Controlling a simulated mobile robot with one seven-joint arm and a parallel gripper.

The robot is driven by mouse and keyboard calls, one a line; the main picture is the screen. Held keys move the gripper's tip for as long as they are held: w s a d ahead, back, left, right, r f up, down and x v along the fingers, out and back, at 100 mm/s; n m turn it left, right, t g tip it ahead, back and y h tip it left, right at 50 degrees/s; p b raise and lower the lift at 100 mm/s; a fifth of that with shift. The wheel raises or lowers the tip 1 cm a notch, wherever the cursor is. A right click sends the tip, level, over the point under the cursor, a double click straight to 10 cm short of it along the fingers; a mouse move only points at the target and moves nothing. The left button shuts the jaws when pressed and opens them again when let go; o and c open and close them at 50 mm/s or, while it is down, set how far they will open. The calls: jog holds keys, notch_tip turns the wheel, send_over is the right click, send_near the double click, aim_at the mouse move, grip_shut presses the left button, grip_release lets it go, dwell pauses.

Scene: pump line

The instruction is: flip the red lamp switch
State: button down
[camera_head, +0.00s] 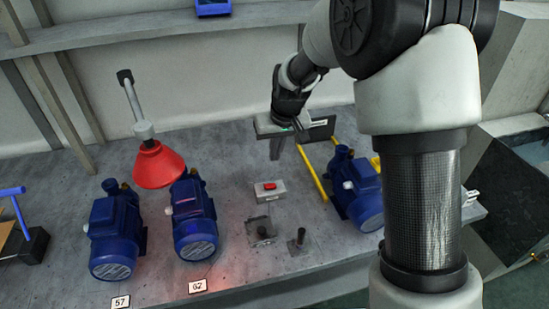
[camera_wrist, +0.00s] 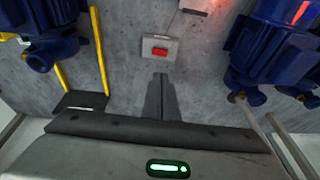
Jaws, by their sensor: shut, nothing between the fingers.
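A small grey switch box (camera_head: 270,191) with a red rocker (camera_head: 269,186) sits on the concrete bench. In the wrist view the box (camera_wrist: 147,44) and its red rocker (camera_wrist: 160,51) show just beyond the fingertips. My gripper (camera_head: 274,157) is shut and empty, pointing down above the bench, behind the switch and apart from it. Its closed fingers also show in the wrist view (camera_wrist: 161,80).
Blue pumps stand left (camera_head: 115,232) and centre-left (camera_head: 193,218), and another blue pump (camera_head: 357,190) stands right beside yellow rails (camera_head: 313,171). Bare bench surrounds the switch box.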

dwell(0.3)
jog(key=b, duration=0.5)
jog(key=shift+f, duration=0.2)
jog(key=shift+s+d+r+b, duration=0.1)
jog(key=shift+r+b, duration=0.25)
jog(key=shift+f, duration=0.1)
jog(key=b, duration=0.1)
send_near(268, 185)
jog(key=x, duration=0.5)
jog(key=shift+f, duration=0.5)
